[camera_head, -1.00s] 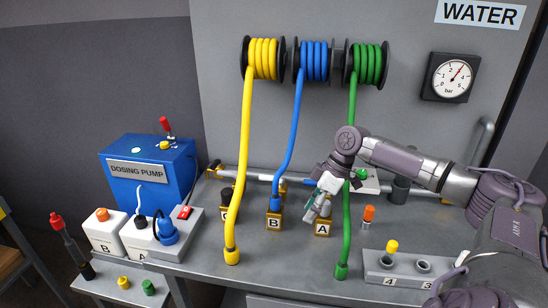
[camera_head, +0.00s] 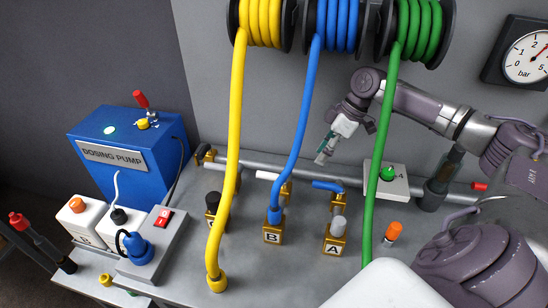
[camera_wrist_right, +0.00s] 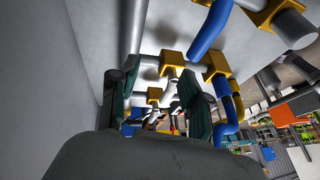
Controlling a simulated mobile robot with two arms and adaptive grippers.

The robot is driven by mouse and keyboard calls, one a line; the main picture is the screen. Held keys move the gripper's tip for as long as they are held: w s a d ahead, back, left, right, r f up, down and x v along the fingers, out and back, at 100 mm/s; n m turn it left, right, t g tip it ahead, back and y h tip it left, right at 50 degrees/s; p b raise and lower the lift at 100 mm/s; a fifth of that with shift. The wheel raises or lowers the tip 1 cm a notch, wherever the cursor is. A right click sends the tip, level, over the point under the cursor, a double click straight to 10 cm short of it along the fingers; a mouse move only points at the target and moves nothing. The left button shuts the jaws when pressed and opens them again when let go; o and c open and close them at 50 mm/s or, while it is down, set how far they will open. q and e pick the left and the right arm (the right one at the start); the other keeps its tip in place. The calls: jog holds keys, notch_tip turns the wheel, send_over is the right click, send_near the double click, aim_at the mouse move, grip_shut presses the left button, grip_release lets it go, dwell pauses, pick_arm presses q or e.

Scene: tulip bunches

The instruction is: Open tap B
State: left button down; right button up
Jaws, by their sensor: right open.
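The block marked B (camera_head: 272,236) stands on the bench with the blue hose (camera_head: 300,125) plugged into its top. Behind it is a brass valve (camera_head: 286,192) with a white bar (camera_head: 267,175), apparently a lever, lying along the grey pipe. Block A (camera_head: 333,246), to its right, has a grey cap; a blue lever (camera_head: 328,186) lies at the brass valve behind it. My right gripper (camera_head: 325,154) is open and empty, above and behind the blue lever. In the right wrist view my dark fingers (camera_wrist_right: 160,95) stand apart, with brass valves beyond them. My left gripper is out of view.
The yellow hose (camera_head: 228,160) and green hose (camera_head: 382,150) hang either side of B. The green hose passes in front of my right arm. A white box with a green knob (camera_head: 388,173) stands right of the gripper. The blue dosing pump (camera_head: 133,152) is at left.

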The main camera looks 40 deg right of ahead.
jog(key=p, duration=0.5)
send_near(268, 176)
jog(key=f, duration=0.1)
jog(key=w+f, duration=0.1)
jog(key=f, duration=0.1)
jog(key=shift+a, duration=0.15)
jog(key=p+x, duration=0.1)
jog(key=x, duration=0.3)
jog(key=shift+w+a+f, duration=0.1)
jog(key=shift+a+f, duration=0.1)
jog(key=shift+a, duration=0.1)
jog(key=shift+a+f, duration=0.1)
jog(key=shift+f, duration=0.35)
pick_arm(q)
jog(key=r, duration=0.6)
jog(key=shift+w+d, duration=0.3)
pick_arm(e)
grip_shut()
